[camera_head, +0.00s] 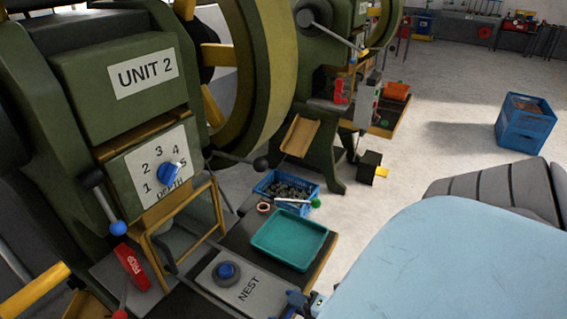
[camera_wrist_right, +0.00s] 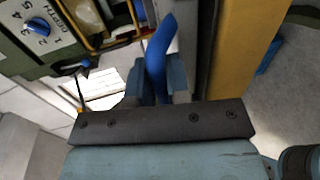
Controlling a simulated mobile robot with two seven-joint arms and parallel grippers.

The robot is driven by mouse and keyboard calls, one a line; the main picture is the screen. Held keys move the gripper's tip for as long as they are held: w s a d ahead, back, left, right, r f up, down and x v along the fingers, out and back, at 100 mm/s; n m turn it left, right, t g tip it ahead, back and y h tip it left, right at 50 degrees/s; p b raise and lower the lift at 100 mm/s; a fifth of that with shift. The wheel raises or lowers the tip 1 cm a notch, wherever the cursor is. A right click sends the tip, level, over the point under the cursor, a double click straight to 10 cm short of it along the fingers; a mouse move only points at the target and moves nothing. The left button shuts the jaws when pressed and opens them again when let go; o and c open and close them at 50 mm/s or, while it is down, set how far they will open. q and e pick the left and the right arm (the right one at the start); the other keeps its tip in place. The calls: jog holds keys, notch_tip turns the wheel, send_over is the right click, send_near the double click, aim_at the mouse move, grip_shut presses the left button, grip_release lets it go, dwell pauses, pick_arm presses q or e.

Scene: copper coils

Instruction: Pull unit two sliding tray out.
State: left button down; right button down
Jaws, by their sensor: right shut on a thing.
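Unit 2 is a green press (camera_head: 115,75) at the left, with a blue-knobbed depth dial (camera_head: 168,172). Below it, a grey sliding tray (camera_head: 206,276) marked NEST lies in front of the yellow guard frame. My right gripper (camera_head: 299,301) is at the tray's near right end, partly hidden by my pale blue arm. In the wrist view my right gripper (camera_wrist_right: 158,85) is shut on a curved bright blue handle (camera_wrist_right: 158,45). My left gripper is not in view.
A teal tray (camera_head: 289,240) rests on the dark bench beside the grey tray. A blue crate of dark parts (camera_head: 286,190) is behind. Another blue crate (camera_head: 525,125) stands on open floor at right.

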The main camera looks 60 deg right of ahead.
jog(key=shift+s+d+r, duration=0.1)
jog(key=shift+s+d, duration=0.15)
jog(key=shift+s, duration=0.05)
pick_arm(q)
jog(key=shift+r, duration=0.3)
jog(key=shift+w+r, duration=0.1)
pick_arm(e)
jog(key=c, duration=1.1)
grip_release()
jog(key=shift+s, duration=0.1)
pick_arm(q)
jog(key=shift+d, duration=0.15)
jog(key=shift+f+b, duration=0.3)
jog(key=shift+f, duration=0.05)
pick_arm(e)
jog(key=v, duration=1.3)
jog(key=shift+s, duration=0.4)
